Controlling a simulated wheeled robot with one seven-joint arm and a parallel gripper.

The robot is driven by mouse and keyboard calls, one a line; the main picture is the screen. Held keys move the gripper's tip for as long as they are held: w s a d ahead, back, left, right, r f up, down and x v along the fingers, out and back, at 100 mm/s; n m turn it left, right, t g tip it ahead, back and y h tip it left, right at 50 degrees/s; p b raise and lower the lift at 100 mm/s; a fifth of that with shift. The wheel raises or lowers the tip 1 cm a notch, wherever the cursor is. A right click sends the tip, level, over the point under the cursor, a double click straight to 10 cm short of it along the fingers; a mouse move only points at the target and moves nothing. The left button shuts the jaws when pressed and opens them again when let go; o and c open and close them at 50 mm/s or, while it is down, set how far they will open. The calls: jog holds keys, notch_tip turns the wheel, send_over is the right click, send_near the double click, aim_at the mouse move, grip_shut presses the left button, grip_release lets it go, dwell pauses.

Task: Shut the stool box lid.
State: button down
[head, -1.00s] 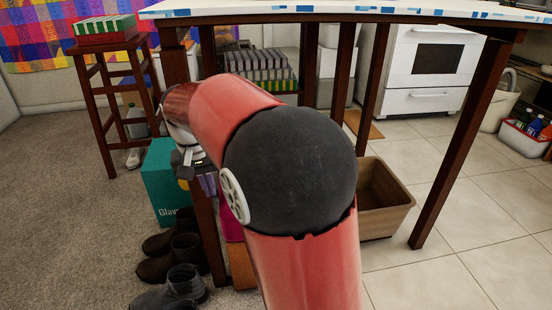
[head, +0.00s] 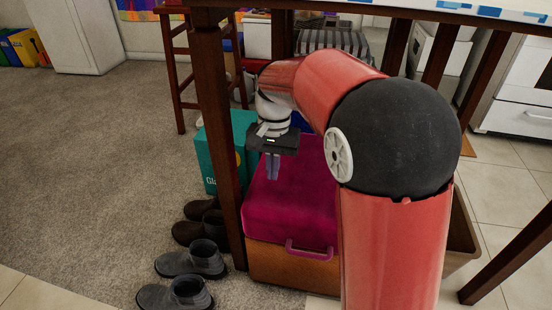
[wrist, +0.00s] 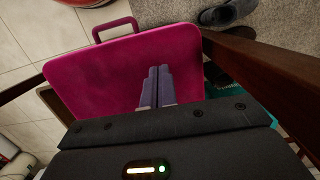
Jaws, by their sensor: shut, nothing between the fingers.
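The stool box has a magenta lid (head: 290,215) with a magenta handle (head: 308,250) at its front edge, over an orange body (head: 285,268). The lid lies flat or nearly flat over the body; I cannot tell if a small gap remains. My arm hides its right part. My gripper (head: 272,178) is shut and empty, pointing down above the lid's rear part. In the wrist view, the lid (wrist: 110,75) fills the middle with its handle (wrist: 115,28) at the far edge. My gripper's fingers (wrist: 158,70) are together over it; contact is unclear.
A dark table leg (head: 222,150) stands close at the lid's left. A teal box (head: 215,165) is behind that leg, and several dark boots (head: 205,258) stand left of the stool box. The tabletop (head: 450,12) spans above. A brown bin (head: 462,235) is at the right.

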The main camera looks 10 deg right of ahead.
jog(key=shift+s+a+f+b, duration=0.1)
jog(key=shift+s+f+b, duration=0.1)
jog(key=shift+f, duration=0.9)
jog(key=shift+s+f+b, duration=0.1)
jog(key=shift+f+b, duration=0.05)
jog(key=shift+f, duration=0.95)
